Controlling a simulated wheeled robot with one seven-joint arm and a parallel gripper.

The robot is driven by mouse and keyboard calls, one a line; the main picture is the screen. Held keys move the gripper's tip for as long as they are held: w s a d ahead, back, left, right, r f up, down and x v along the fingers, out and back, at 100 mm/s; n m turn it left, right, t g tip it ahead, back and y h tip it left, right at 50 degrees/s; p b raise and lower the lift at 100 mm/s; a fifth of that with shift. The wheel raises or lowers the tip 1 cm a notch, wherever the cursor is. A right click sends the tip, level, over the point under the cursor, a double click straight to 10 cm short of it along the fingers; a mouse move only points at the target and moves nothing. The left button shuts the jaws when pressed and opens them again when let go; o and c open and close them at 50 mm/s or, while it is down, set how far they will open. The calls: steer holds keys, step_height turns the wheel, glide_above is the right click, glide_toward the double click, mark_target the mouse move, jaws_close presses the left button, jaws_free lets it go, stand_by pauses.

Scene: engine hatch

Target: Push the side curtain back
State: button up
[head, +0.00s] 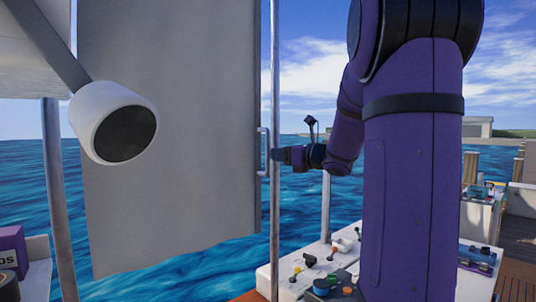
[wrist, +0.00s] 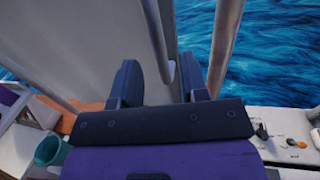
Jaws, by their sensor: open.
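The side curtain (head: 170,130) is a tall grey sheet hanging over the water in the head view. A slim upright metal handle (head: 262,150) is at its right edge. My gripper (head: 279,155) is open beside the handle, near a tall metal pole (head: 275,60). In the wrist view the curtain (wrist: 105,40) is at upper left, and my gripper's two dark fingers (wrist: 160,75) are apart. A thin metal bar (wrist: 154,35), seemingly the handle, runs down into the gap between them. I cannot tell whether they touch it.
The pole (wrist: 221,45) stands close to the right finger in the wrist view. A white console with knobs and levers (head: 310,268) is below right. A white cylindrical lamp (head: 113,122) hangs in front of the curtain. Another post (head: 55,190) stands at left.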

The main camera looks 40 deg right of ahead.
mark_target(268, 169)
steer(key=shift+w+a, duration=0.25)
steer(key=shift+w, duration=1.1)
steer(key=shift+w+a, duration=0.2)
steer(key=shift+w, duration=1.15)
steer(key=shift+c, duration=0.3)
jaws_close()
